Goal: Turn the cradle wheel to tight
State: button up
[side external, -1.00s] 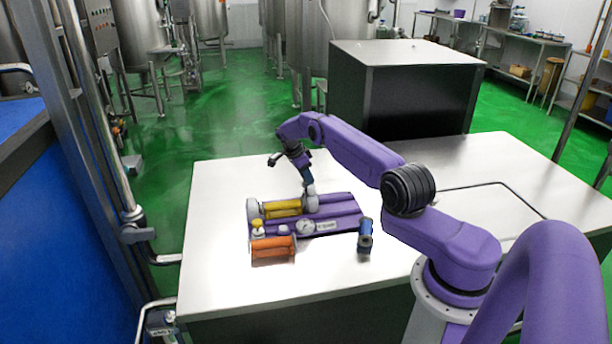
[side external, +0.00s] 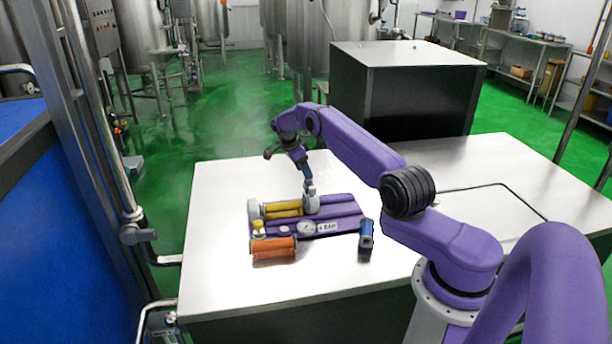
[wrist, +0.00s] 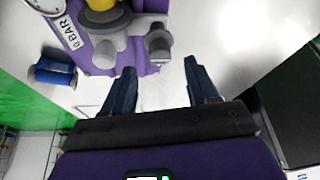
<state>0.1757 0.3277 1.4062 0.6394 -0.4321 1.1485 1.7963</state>
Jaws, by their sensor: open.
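The purple cradle (side external: 340,212) lies on the white table and holds a yellow cylinder (side external: 283,209) between grey end pieces. A grey knob-like part, probably the cradle wheel (wrist: 158,46), sticks out beside the right end piece (wrist: 108,46). My gripper (wrist: 160,68) is open and empty, with the knob just beyond and between its dark blue fingertips in the wrist view. No contact shows there. In the side view my gripper (side external: 307,181) points down above the cradle's grey right end. How far the wheel is turned cannot be told.
An orange cylinder (side external: 274,248) lies in front of the cradle, and a blue cylinder (side external: 366,234) stands or lies at its right. A gauge (side external: 306,228) and a "0 BAR" label (wrist: 68,33) are on the cradle. The table (side external: 225,300) is clear in front.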

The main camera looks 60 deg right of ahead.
jog(key=v, duration=1.3)
jog(key=shift+r, duration=0.3)
jog(key=shift+w+a, duration=0.1)
jog(key=a+r+n+t, duration=0.1)
jog(key=a+r+n, duration=0.25)
jog(key=a, duration=0.45)
jog(key=a+r+n+t+y, duration=0.1)
jog(key=a+r+n, duration=0.1)
jog(key=a+n, duration=0.45)
jog(key=a+r+n, duration=0.2)
jog(key=a, duration=0.7)
jog(key=s+a+r+n+t+y, duration=0.1)
jog(key=s+a+r+n, duration=0.3)
jog(key=s+a+n, duration=0.7)
jog(key=s+f+n+y, duration=0.1)
jog(key=s+n, duration=0.6)
jog(key=s, duration=0.9)
jog(key=s+a+f+n+y, duration=0.1)
jog(key=s+n, duration=0.5)
jog(key=s, duration=1)
jog(key=shift+s+f+n, duration=0.15)
jog(key=shift+f+n, duration=0.25)
